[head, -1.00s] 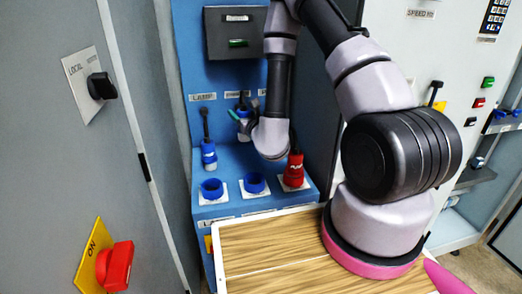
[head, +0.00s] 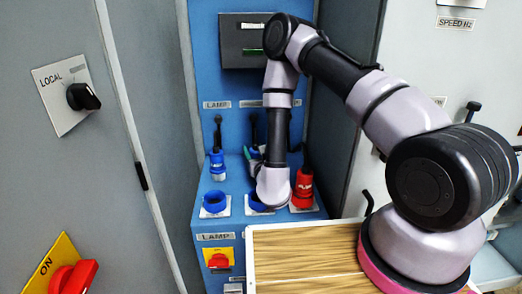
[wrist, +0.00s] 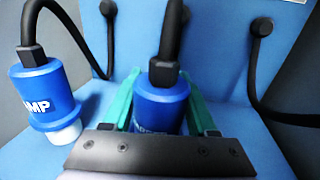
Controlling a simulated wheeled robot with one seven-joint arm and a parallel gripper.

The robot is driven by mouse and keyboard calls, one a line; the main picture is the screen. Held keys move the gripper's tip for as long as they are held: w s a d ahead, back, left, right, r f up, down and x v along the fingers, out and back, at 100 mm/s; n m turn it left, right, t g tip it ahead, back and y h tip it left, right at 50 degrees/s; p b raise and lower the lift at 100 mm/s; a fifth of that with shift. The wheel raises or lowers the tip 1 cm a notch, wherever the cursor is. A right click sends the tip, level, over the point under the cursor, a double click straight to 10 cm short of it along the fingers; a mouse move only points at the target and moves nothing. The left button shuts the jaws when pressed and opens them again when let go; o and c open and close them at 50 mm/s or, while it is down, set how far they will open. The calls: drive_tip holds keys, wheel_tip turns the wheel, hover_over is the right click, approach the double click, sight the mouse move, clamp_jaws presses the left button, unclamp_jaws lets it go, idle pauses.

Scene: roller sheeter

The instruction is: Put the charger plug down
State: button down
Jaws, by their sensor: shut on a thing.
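In the wrist view my gripper (wrist: 160,85) has its green fingers on both sides of a blue plug (wrist: 162,108), shut on it. I take this for the charger plug; its lettering is mostly covered. A black cable rises from its top and it looks upright. Its lower end is hidden, so I cannot tell whether it touches the blue ledge. In the head view a green finger (head: 247,154) shows behind my arm's wrist, above the ledge (head: 232,226). The middle blue socket (head: 252,206) is partly covered by my wrist.
The blue lamp plug (head: 217,166) stands at left, also in the wrist view (wrist: 44,92). The left blue socket (head: 214,203) is empty. A red plug (head: 303,187) stands at its socket on the right. A wooden-topped board (head: 305,250) lies in front.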

drive_tip(key=shift+f, duration=0.15)
drive_tip(key=shift+c, duration=1)
unclamp_jaws()
drive_tip(key=shift+f, duration=0.1)
